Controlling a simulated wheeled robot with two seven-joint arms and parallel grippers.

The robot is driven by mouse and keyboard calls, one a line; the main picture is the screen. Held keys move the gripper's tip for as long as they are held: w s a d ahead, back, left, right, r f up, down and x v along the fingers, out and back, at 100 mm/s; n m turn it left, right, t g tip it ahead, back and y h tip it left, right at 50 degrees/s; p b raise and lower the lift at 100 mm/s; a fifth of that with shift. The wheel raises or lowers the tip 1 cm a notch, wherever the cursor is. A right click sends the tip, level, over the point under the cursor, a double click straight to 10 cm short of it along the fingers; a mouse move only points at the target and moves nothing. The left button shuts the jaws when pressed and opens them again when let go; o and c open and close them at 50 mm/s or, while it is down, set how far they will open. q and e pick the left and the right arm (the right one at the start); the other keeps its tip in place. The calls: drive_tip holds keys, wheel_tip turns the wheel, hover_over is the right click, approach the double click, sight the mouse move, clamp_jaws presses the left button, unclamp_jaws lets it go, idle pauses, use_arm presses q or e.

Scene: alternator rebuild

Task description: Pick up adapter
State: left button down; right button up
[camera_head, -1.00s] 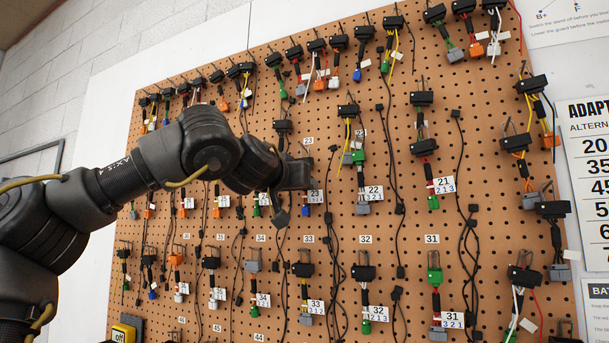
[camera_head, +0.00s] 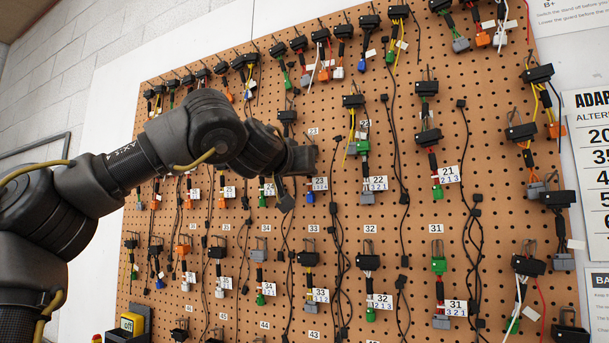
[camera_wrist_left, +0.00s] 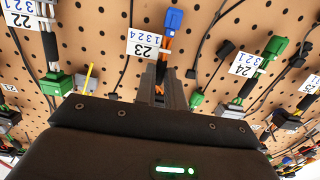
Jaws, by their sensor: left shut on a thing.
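The adapter labelled 23 hangs at the pegboard (camera_head: 411,218), with a blue connector (camera_head: 311,197) at its lower end and a white 23 tag (camera_head: 319,184) beside it. In the left wrist view its blue connector (camera_wrist_left: 172,19), orange wires and 23 tag (camera_wrist_left: 143,42) show beyond the fingers. My left gripper (camera_head: 303,160) is shut on the upper part of this adapter, close to the board; the fingers (camera_wrist_left: 161,92) hide that part. I cannot tell whether the adapter is still on its hook. My right gripper is not in view.
Adapter 22 (camera_head: 367,197) hangs to the right and adapter 24 (camera_wrist_left: 237,85) on the other side, both close by. Black cables (camera_head: 337,215) hang between the rows. A yellow off switch (camera_head: 132,323) is at the lower left.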

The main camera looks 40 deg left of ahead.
use_arm(q)
drive_tip(key=b+v, duration=0.6)
drive_tip(key=v, duration=1.2)
drive_tip(key=shift+r, duration=0.45)
